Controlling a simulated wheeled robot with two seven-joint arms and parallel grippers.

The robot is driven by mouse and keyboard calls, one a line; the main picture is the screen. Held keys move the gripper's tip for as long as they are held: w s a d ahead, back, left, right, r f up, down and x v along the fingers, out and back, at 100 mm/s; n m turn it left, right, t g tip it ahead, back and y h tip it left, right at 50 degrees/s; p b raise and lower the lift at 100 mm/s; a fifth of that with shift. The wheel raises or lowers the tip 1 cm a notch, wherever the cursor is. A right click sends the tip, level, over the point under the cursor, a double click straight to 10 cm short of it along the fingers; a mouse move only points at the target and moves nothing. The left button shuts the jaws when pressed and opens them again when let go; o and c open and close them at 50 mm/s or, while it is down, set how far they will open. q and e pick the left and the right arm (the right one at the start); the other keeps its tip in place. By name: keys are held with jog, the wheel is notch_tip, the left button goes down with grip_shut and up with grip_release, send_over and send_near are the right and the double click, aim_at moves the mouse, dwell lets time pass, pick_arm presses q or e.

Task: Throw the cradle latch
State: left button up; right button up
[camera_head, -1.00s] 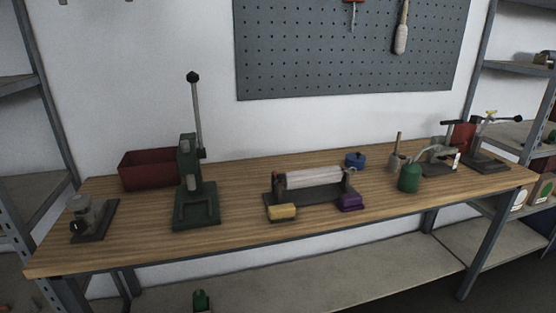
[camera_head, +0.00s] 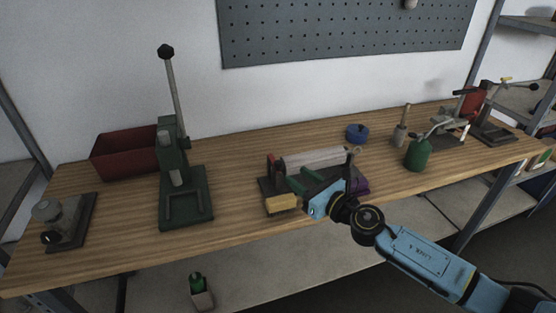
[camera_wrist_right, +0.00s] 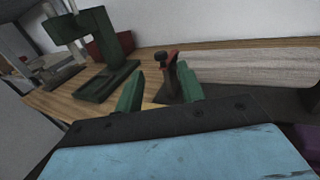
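The cradle (camera_head: 268,187) is a dark base on the bench bearing a pale roller (camera_head: 315,157). A small red-topped latch (camera_head: 271,161) stands at the roller's left end; it also shows in the right wrist view as a red and dark lever (camera_wrist_right: 169,66). My right gripper (camera_head: 302,179) reaches over the cradle's front from the right. Its green fingers are apart and empty in the right wrist view (camera_wrist_right: 158,84), with the latch just beyond, nearer the right finger. I cannot tell whether they touch. My left gripper is not in view.
A yellow block (camera_head: 283,203) and a purple block (camera_head: 361,187) lie at the cradle's front corners. A green lever press (camera_head: 187,200) stands left, before a red bin (camera_head: 122,152). A blue pot (camera_head: 357,132) and green can (camera_head: 418,154) are to the right.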

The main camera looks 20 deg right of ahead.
aim_at(281, 164)
jog(key=b+x, duration=0.1)
jog(key=x, duration=0.8)
jog(key=shift+c, duration=0.5)
grip_shut()
